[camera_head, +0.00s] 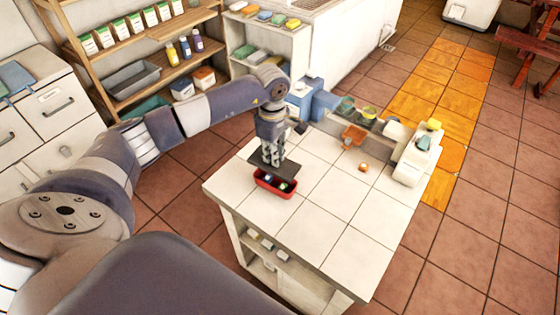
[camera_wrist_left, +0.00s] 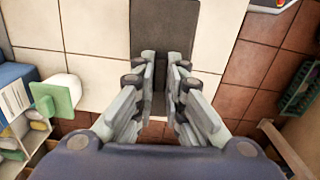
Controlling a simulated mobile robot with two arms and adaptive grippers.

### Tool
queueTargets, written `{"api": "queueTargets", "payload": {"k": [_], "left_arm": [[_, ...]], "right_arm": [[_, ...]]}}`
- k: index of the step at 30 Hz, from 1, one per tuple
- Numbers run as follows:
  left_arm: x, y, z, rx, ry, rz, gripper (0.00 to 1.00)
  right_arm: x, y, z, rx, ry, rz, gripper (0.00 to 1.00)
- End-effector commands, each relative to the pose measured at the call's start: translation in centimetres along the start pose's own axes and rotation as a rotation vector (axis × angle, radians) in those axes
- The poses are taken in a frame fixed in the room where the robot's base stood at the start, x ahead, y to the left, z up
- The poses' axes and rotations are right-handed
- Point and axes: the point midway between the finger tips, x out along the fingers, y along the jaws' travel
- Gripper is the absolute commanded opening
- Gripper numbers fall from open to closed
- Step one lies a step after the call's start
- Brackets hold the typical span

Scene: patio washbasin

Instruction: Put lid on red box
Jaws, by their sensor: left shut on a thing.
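The red box (camera_head: 276,190) stands near the left edge of the white tiled table, with small items showing inside its open part. A flat dark grey lid (camera_head: 288,168) is over the box, covering its far part in the head view; whether it touches the rim I cannot tell. My left gripper (camera_head: 270,157) points down and is shut on the lid. In the left wrist view the lid (camera_wrist_left: 166,25) extends from between the fingertips (camera_wrist_left: 160,78), and the red box is hidden. My right gripper is not in view.
White blocky items (camera_head: 410,160) line the right edge. Shelves (camera_head: 150,75) with bottles and bins stand at left. The table's near part is clear.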

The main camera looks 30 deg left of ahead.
Motion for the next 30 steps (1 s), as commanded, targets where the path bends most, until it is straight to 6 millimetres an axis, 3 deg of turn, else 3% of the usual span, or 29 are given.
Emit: {"api": "queueTargets", "payload": {"k": [18,30], "left_arm": [[5.5,0.0,0.1,0.0,0.0,0.0,0.0],[6.2,0.0,0.1,0.0,0.0,0.001,0.0]], "right_arm": [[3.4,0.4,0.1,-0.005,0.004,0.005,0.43],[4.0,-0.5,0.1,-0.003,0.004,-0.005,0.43]]}}
